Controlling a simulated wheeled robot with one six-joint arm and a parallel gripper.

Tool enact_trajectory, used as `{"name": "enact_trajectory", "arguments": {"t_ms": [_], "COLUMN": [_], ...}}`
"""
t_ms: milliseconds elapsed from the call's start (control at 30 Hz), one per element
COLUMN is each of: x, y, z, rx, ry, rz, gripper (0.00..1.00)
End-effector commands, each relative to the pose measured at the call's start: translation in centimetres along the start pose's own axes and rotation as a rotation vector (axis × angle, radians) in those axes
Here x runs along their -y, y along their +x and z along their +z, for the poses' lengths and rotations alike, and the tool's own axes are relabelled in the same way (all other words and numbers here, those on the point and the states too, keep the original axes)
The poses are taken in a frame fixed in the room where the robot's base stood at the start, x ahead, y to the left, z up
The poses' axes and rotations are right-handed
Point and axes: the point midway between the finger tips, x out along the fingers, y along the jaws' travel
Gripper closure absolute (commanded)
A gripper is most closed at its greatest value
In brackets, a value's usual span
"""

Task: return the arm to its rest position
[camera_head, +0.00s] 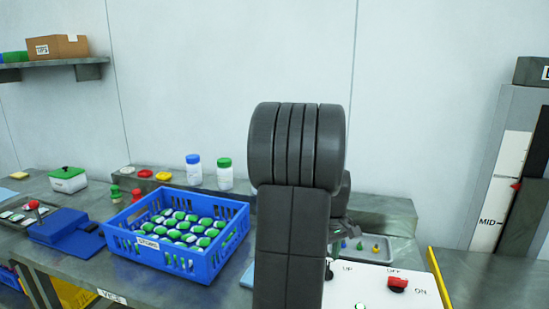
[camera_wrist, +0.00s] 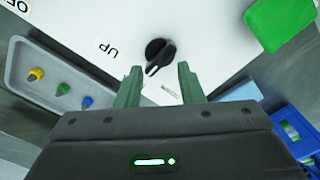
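My arm stands upright in the middle of the head view and hides part of the bench behind it. My gripper (camera_wrist: 160,86) shows in the wrist view with its two green-grey fingers apart and nothing between them. It is over the white control panel (camera_wrist: 100,32), with the black knob (camera_wrist: 159,52) just beyond the fingertips; I cannot tell whether they touch. The panel also shows in the head view (camera_head: 375,291), with the red switch (camera_head: 397,284) marked OFF and ON. In the head view the gripper is mostly hidden behind my arm.
A blue crate (camera_head: 190,268) of green-lidded jars stands left of my arm. A grey tray (camera_wrist: 25,72) with small coloured pieces lies beside the panel. White bottles (camera_head: 194,172) stand on the back ledge. A tall gauge marked MID (camera_head: 490,224) stands at the right.

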Motion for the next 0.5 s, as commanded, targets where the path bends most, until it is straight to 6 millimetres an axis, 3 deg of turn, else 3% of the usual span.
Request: {"name": "enact_trajectory", "arguments": {"t_ms": [300, 500], "x": [-0.1, 0.0], "y": [-6.4, -9.1], "z": [-0.1, -0.1], "rx": [-0.002, -0.001], "ry": [0.002, 0.002], "rz": [0.002, 0.001], "gripper": [0.65, 0.65]}}
